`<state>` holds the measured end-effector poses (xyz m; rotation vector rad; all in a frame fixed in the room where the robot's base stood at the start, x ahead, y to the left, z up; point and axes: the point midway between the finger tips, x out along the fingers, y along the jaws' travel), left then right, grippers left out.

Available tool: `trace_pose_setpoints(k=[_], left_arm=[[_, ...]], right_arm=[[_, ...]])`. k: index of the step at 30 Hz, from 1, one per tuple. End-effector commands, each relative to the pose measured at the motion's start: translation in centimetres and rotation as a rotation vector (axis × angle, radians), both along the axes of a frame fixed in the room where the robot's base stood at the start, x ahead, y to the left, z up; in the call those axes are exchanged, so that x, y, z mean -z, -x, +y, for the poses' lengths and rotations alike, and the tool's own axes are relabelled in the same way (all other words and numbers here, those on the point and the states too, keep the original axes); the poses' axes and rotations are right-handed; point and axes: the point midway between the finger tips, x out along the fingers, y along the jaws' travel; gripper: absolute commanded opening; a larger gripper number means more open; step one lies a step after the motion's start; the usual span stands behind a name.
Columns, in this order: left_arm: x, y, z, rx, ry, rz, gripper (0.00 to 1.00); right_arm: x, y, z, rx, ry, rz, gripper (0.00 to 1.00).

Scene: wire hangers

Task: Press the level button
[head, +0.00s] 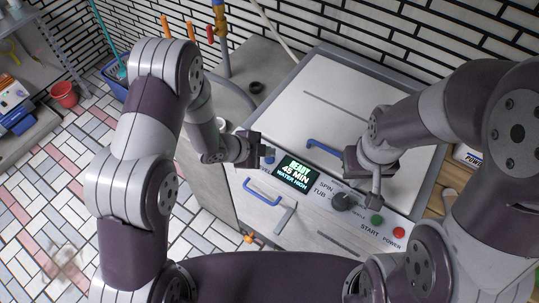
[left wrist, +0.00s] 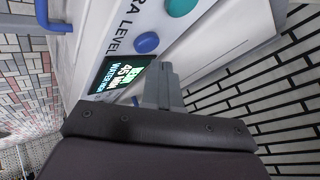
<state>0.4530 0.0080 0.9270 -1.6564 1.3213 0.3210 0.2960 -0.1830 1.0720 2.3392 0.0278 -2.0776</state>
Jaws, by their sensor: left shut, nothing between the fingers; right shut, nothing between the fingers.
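The level button is a round blue button (left wrist: 147,42) beside the word LEVEL in the left wrist view. In the head view a blue spot of it (head: 269,160) shows right by my left fingertips. My left gripper (head: 267,151) is shut and empty, over the left end of the washer's control panel. In the left wrist view its fingertips (left wrist: 161,72) appear just below the blue button; contact cannot be told. The lit display (head: 296,173) reads READY, 45 MIN, WATER HIGH. My right gripper (head: 375,198) is shut and empty, pointing down near the dark knob.
The panel also carries a dark knob (head: 343,201), a green start button (head: 377,220), a red power button (head: 398,232) and a teal button (left wrist: 181,5). Blue handles (head: 262,192) stick out from the washer's front and lid (head: 325,148). A tiled wall stands behind.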

Motion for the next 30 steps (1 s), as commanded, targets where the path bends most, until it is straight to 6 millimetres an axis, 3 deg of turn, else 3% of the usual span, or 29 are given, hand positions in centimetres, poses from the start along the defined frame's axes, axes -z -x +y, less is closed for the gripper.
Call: trace_pose_setpoints(k=[10,24,30], left_arm=[[-0.3,0.0,0.0,0.0,0.0,0.0,0.0],[-4.9,0.0,0.0,-0.001,0.0,0.001,0.0],[-5.0,0.0,0.0,-0.001,0.0,0.001,0.0]], right_arm=[[-0.3,0.0,0.0,0.0,0.0,0.0,0.0],[-4.2,0.0,0.0,0.0,0.0,0.0,0.0],[-4.2,0.0,0.0,0.0,0.0,0.0,0.0]])
